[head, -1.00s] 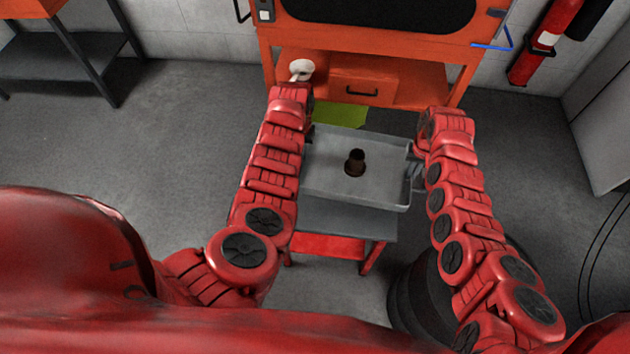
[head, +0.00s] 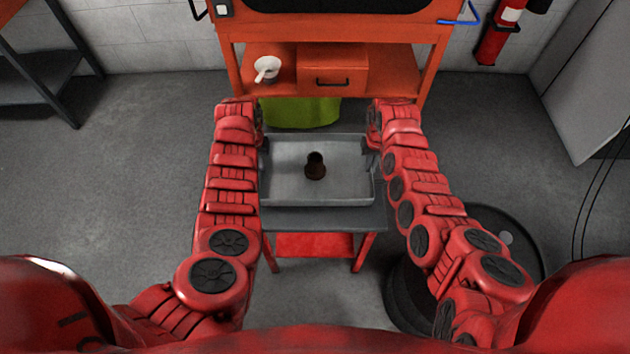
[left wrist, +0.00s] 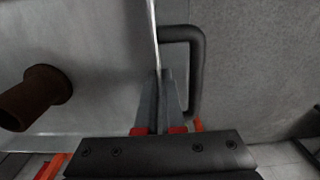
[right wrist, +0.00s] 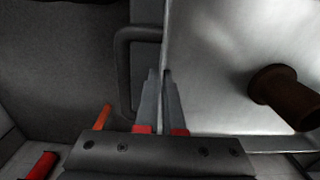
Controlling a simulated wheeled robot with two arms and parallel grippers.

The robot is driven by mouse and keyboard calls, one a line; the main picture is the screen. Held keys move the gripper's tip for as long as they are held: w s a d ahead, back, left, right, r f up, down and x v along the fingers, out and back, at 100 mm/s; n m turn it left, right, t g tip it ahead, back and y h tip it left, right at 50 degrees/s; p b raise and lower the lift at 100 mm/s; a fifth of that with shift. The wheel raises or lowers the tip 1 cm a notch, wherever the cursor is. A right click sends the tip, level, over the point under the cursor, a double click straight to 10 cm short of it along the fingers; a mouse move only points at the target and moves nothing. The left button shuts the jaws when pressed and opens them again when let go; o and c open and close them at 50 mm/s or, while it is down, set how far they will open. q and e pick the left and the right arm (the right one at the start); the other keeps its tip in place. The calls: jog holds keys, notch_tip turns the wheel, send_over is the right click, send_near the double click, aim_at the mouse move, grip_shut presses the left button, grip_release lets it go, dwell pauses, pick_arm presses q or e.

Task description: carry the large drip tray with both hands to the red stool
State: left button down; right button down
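The large drip tray (head: 290,197) is a shallow grey metal tray in the middle of the head view, with a rusty brown cylinder (head: 315,167) standing in it. My left gripper (left wrist: 160,90) is shut on the tray's side wall, beside a dark handle (left wrist: 201,70). My right gripper (right wrist: 160,90) is shut on the opposite wall, beside the other handle (right wrist: 124,70). In the head view both fingertips are mostly hidden by my arms. A red stool (head: 315,245) with a grey top shows directly below the tray; I cannot tell whether they touch.
Behind the tray stand a lime-green bin (head: 302,113) and an orange bench (head: 395,75) with a drawer and white funnel-like item (head: 267,66). A dark drum (head: 512,237) is at right. Floor at left is clear.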

pick_arm(q)
jog(key=shift+d+f, duration=0.15)
pick_arm(e)
jog(key=shift+a+f, duration=0.1)
jog(key=shift+f, duration=0.05)
